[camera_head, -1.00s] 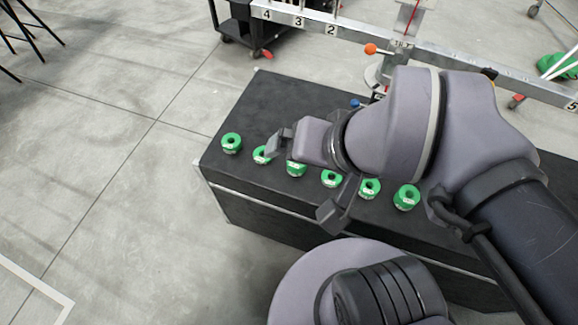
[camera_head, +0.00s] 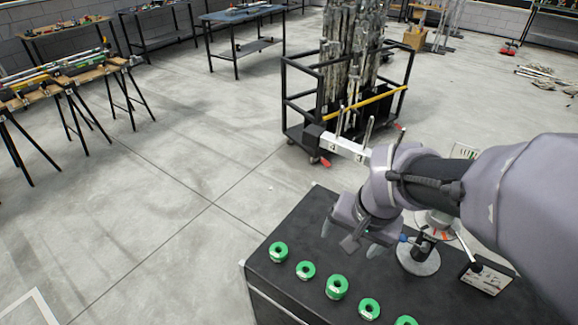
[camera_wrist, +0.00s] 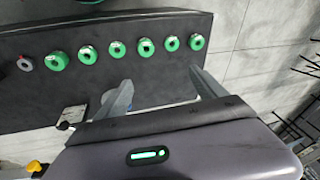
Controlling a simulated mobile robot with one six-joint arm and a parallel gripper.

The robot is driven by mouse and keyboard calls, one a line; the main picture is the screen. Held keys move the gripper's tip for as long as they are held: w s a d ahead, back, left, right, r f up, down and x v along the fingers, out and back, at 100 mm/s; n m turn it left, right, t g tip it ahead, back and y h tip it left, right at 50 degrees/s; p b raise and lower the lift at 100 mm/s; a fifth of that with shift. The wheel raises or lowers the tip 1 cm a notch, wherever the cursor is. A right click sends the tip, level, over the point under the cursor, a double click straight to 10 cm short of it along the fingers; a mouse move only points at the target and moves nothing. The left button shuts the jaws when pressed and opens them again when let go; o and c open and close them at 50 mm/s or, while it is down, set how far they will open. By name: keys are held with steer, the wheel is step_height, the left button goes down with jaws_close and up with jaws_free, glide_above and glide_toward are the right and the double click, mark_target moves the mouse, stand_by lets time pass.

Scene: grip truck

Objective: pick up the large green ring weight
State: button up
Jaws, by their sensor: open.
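Several green ring weights stand in a row on a black box (camera_head: 300,222). In the head view, the third from the left (camera_head: 337,287) looks a little larger than its neighbours (camera_head: 306,270) and (camera_head: 278,252); I cannot tell for certain which is the large one. The row also shows in the wrist view, with one green ring (camera_wrist: 146,47) beyond the gap between my fingers. My gripper (camera_head: 350,243) is open and empty, above the box and behind the row in the head view. Its two fingers (camera_wrist: 160,80) point towards the row in the wrist view, apart from every ring.
A balance stand with a round base (camera_head: 418,262) is on the box beside my gripper, with a small sign (camera_head: 487,278) to its right. A grey ring (camera_wrist: 25,62) ends the row. A black cart (camera_head: 300,100) stands behind the box.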

steer(key=w+f+g+p, duration=0.1)
steer(key=w+f+p, duration=0.1)
steer(key=w+f, duration=0.15)
steer(key=g, duration=0.2)
glide_above(338, 284)
steer(key=a, duration=0.1)
steer(key=shift+h, duration=0.4)
steer(key=f, duration=2.3)
steer(key=shift+s+a, duration=0.1)
steer(key=shift+s, duration=0.25)
steer(key=f+b, duration=0.1)
steer(key=f, duration=0.1)
steer(key=f+b, duration=0.1)
steer(key=f, duration=0.1)
steer(key=f+b, duration=0.1)
steer(key=f, duration=0.1)
steer(key=shift+s+d+f, duration=0.1)
steer(key=shift+d+f, duration=0.05)
steer(key=shift+d, duration=0.2)
steer(key=shift+c, duration=0.7)
jaws_close()
steer(key=shift+r, duration=0.25)
